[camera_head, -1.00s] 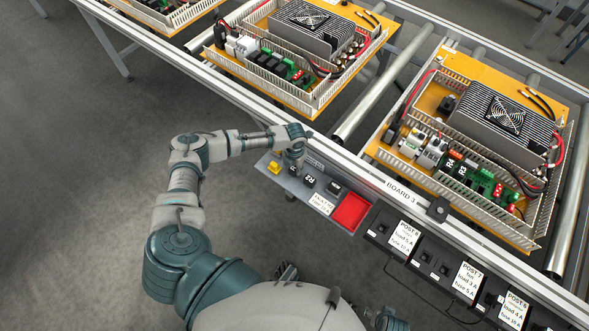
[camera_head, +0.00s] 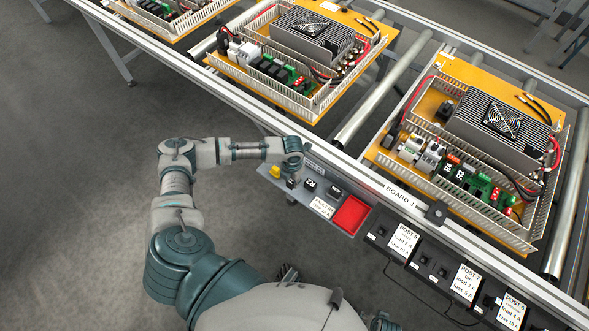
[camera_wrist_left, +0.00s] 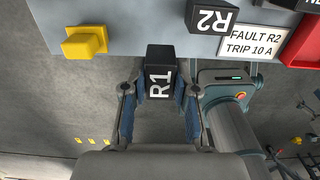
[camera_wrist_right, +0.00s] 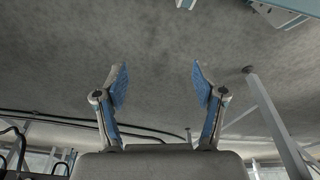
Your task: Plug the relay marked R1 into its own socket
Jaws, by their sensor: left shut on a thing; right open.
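The black relay marked R1 (camera_wrist_left: 159,78) shows in the left wrist view between the blue-padded fingers of my left gripper (camera_wrist_left: 157,93), which is shut on it. I cannot tell whether R1 still touches the shelf. On the front board, a green relay card (camera_head: 478,188) carries black relays with white marks; R1's own socket cannot be made out. My right gripper (camera_wrist_right: 160,78) is open and empty over the floor.
On the shelf (camera_head: 327,190) are a yellow block (camera_head: 275,172), a black relay R2 (camera_head: 309,185), another black block (camera_head: 334,191), a label card (camera_head: 321,208) and an empty red tray (camera_head: 351,215). A conveyor rail (camera_head: 345,168) and white duct walls (camera_head: 440,207) stand before the card.

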